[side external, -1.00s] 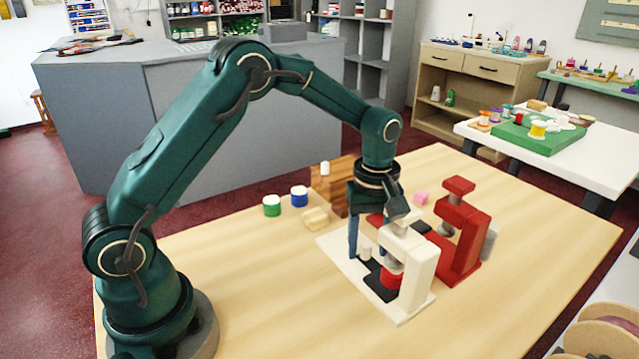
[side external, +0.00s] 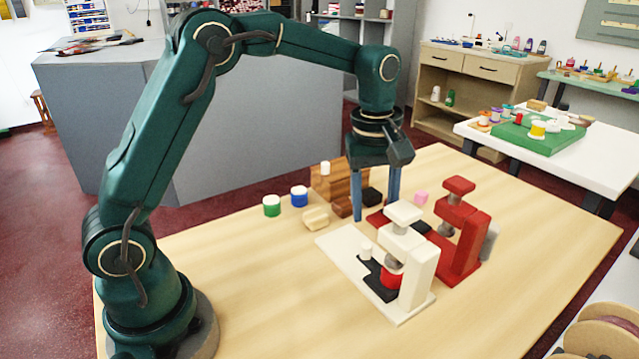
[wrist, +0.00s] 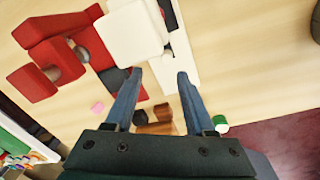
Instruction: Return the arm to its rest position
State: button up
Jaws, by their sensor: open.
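My gripper (side external: 376,207) is open and empty. It hangs fingers down above the table, higher than the white press (side external: 419,277) and behind it. The white press has a red cylinder (side external: 392,278) under its head and a small white piece (side external: 366,251) on its base. In the wrist view my gripper (wrist: 158,74) shows two spread blue fingers with nothing between them, and the white press (wrist: 130,36) lies beyond the fingertips.
A red press (side external: 463,235) stands right of the white one. A wooden block (side external: 334,182), green cylinder (side external: 271,206), blue cylinder (side external: 299,197), pale yellow block (side external: 315,219) and pink cube (side external: 421,197) sit on the table (side external: 240,290). The table's front left is clear.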

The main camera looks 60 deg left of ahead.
jog(key=s+r+m+t, duration=0.3)
jog(key=s+r+m, duration=0.1)
jog(key=s+r, duration=0.5)
jog(key=s+f+m+t, duration=0.1)
jog(key=s+f+m, duration=0.3)
jog(key=s+m, duration=0.4)
jog(key=shift+s+d+f+m+t, duration=0.2)
jog(key=shift+s+m+t, duration=0.1)
jog(key=shift+s, duration=0.4)
